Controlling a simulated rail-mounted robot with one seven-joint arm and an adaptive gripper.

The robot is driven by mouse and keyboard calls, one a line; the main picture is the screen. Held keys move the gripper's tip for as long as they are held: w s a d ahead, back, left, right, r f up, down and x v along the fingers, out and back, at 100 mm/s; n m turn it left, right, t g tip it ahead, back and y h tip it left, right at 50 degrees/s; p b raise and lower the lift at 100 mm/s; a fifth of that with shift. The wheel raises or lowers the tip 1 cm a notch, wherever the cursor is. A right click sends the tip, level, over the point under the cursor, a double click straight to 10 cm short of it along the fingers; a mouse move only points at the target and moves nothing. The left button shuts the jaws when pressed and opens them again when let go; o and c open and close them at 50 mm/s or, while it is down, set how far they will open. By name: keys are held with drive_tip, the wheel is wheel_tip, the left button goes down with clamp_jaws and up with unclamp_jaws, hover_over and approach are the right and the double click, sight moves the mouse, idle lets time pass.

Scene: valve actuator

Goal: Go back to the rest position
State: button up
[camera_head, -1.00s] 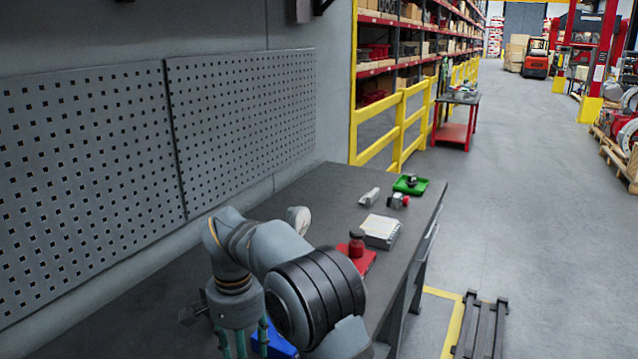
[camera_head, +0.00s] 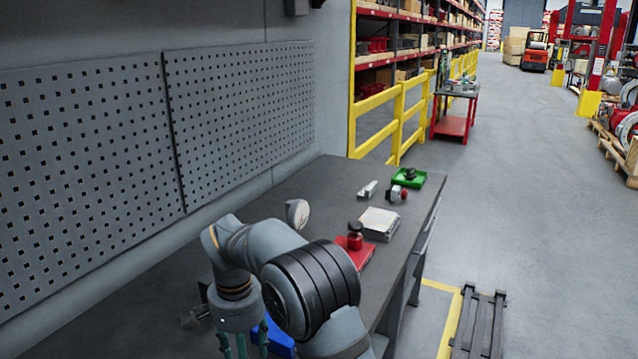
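My gripper (camera_head: 242,345) points down at the bottom edge of the head view, below my bent grey arm. Its greenish fingers show only in their upper part. The fingertips are cut off by the frame, so I cannot tell whether they are open or shut, or whether they hold anything. A blue object (camera_head: 274,338) lies on the workbench just right of the fingers, partly hidden by my arm.
A pegboard wall (camera_head: 90,170) stands at left.

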wheel_tip(320, 180, up, 10)
wheel_tip(320, 180, down, 12)
drive_tip(key=shift+s+r, duration=0.1)
drive_tip(key=shift+r, duration=0.05)
drive_tip(key=shift+r+n+p, duration=0.25)
drive_tip(key=shift+n+p, duration=0.35)
drive_tip(key=n+p, duration=0.2)
drive_tip(key=n, duration=0.2)
drive_tip(key=shift+r, duration=0.1)
drive_tip(key=n+p, duration=0.2)
drive_tip(key=n, duration=0.4)
drive_tip(key=shift+p, duration=0.4)
drive_tip(key=n+p, duration=0.3)
drive_tip(key=n, duration=0.4)
drive_tip(key=shift+p, duration=0.4)
drive_tip(key=n+p, duration=0.1)
drive_tip(key=n, duration=0.2)
drive_tip(key=shift+p, duration=0.4)
drive_tip(key=shift+f+n, duration=0.25)
drive_tip(key=shift+n, duration=0.75)
